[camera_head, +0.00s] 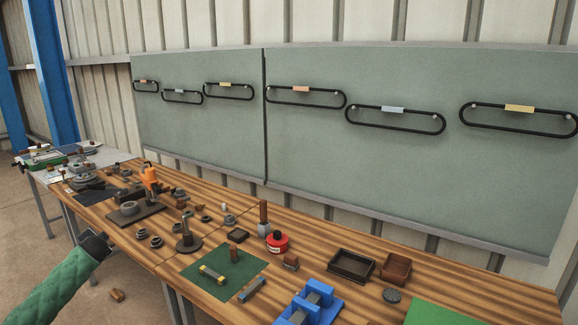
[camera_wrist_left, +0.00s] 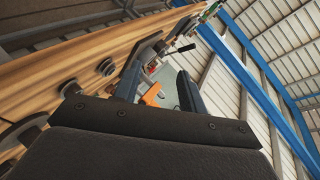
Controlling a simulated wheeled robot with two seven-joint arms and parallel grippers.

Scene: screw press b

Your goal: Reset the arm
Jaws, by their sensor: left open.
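My left arm in its green sleeve enters the head view from the lower left. Its dark left gripper (camera_head: 95,243) is at the front edge of the workbench, left of the small round parts. In the left wrist view the two fingers of the left gripper (camera_wrist_left: 166,62) stand apart with nothing held between them. An orange part (camera_wrist_left: 152,94) also shows between the fingers, some way off. My right gripper is not in view.
A grey-green board (camera_head: 360,160) stands behind.

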